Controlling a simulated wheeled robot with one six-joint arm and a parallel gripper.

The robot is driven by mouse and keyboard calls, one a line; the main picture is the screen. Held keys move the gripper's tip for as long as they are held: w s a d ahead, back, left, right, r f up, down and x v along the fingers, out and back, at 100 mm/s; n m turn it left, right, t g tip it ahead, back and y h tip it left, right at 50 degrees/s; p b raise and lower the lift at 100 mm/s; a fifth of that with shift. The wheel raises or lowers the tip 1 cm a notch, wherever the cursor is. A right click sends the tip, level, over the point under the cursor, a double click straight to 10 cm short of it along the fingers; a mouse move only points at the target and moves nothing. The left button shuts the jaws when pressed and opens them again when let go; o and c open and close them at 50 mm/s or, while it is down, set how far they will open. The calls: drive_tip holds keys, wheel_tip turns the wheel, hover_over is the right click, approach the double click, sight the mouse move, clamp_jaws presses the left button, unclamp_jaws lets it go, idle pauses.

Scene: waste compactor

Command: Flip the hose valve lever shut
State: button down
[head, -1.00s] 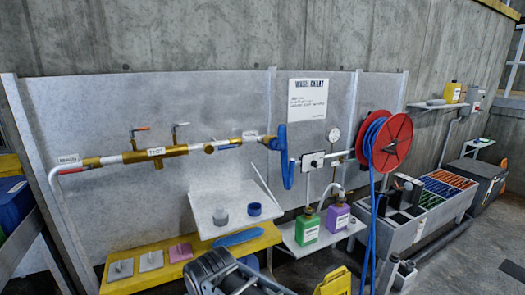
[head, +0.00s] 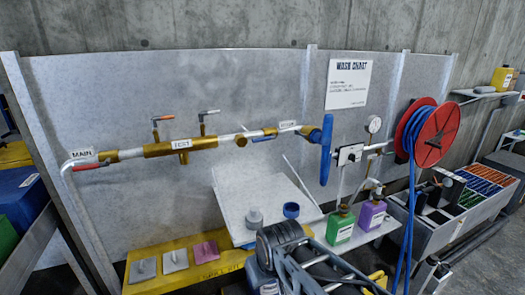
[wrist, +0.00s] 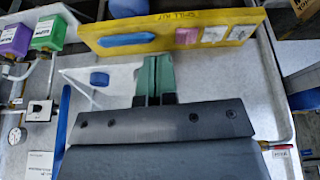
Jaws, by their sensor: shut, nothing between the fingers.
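A pipe with several valve levers runs along the grey panel in the head view. A red lever (head: 86,167) lies along the pipe by the MAIN label (head: 82,155). An orange-tipped lever (head: 162,118) and a grey lever (head: 208,112) stand above the brass TEST section (head: 181,145). A blue lever (head: 263,139) lies along the pipe by a label (head: 287,125) too small to read. I cannot tell which lever is the hose valve's. My gripper (wrist: 153,62) is shut and empty in the wrist view, its green fingers near a white tray; its body hides most of the pipe.
A large blue handwheel (head: 326,150) sticks out beside the pipe. A red hose reel (head: 437,135) with blue hose is at the right. A tilted white tray (head: 262,218), green bottle (head: 341,224), purple bottle (head: 372,214) and yellow shelf (head: 190,265) stand below the pipe.

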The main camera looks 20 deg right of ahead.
drive_tip(key=w+d+n+t+b, duration=0.5)
drive_tip(key=w+n+t+b, duration=0.1)
drive_tip(key=w+n, duration=0.4)
drive_tip(key=w+d+r+n+t+b, duration=0.1)
drive_tip(key=w+d+n+t+b, duration=0.4)
drive_tip(key=w+n, duration=0.6)
drive_tip(key=w+d+n+t+b, duration=0.6)
drive_tip(key=w+n+t, duration=0.3)
drive_tip(key=n, duration=0.5)
drive_tip(key=shift+w+d+r+t+b, duration=0.15)
drive_tip(key=shift+w+r+t+b, duration=0.2)
drive_tip(key=shift+w, duration=0.55)
drive_tip(key=shift+r, duration=0.1)
